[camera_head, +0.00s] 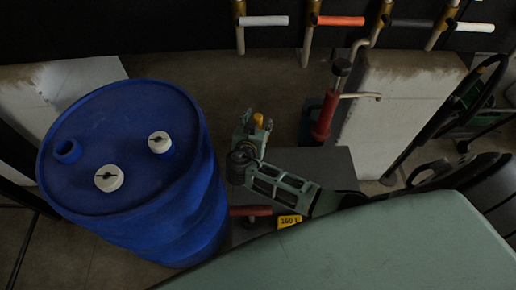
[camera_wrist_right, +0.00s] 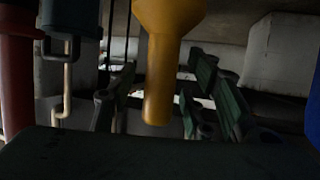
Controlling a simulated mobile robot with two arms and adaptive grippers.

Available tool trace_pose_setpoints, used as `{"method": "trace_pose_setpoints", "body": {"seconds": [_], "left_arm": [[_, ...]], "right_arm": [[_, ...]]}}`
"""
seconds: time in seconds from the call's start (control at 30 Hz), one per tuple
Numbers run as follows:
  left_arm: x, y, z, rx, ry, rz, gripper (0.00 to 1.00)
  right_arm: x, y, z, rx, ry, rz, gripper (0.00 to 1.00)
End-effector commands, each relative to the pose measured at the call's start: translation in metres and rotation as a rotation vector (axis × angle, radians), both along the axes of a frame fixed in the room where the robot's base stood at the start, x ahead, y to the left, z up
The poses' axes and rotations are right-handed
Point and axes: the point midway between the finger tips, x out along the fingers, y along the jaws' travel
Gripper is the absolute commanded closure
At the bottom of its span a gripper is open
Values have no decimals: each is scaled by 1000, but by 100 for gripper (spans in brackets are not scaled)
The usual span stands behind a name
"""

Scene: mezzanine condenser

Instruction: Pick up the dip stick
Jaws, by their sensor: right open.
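My right gripper (camera_head: 251,122) is open, beside the blue drum in the head view. A yellow-orange piece (camera_head: 258,119), which may be the dip stick, shows at its fingertips. In the right wrist view this yellow piece (camera_wrist_right: 165,60) is large and close, wide at the top and narrower below. It lies in the gap between the green fingers of my right gripper (camera_wrist_right: 160,100). I cannot tell whether they touch it. The rest of the piece is out of frame or hidden. My left gripper is not in view.
A blue drum (camera_head: 120,165) with two white caps stands at the left, close to my right arm. A red pump-like cylinder (camera_head: 325,117) stands beyond the gripper, before a pale block (camera_head: 395,100). Pipes with coloured handles (camera_head: 340,20) line the back. A yellow label (camera_head: 289,221) sits below the arm.

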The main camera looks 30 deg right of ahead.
Motion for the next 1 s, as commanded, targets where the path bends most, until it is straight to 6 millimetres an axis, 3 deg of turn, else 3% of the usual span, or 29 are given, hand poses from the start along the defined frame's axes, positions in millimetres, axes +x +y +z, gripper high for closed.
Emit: {"method": "trace_pose_setpoints", "body": {"seconds": [0.17, 0.67, 1.0], "left_arm": [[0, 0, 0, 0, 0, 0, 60], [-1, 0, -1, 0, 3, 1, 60], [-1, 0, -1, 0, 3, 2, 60]], "right_arm": [[0, 0, 0, 0, 0, 0, 56], [-1, 1, 0, 0, 1, 0, 99], [0, 1, 0, -1, 1, 0, 100]]}}
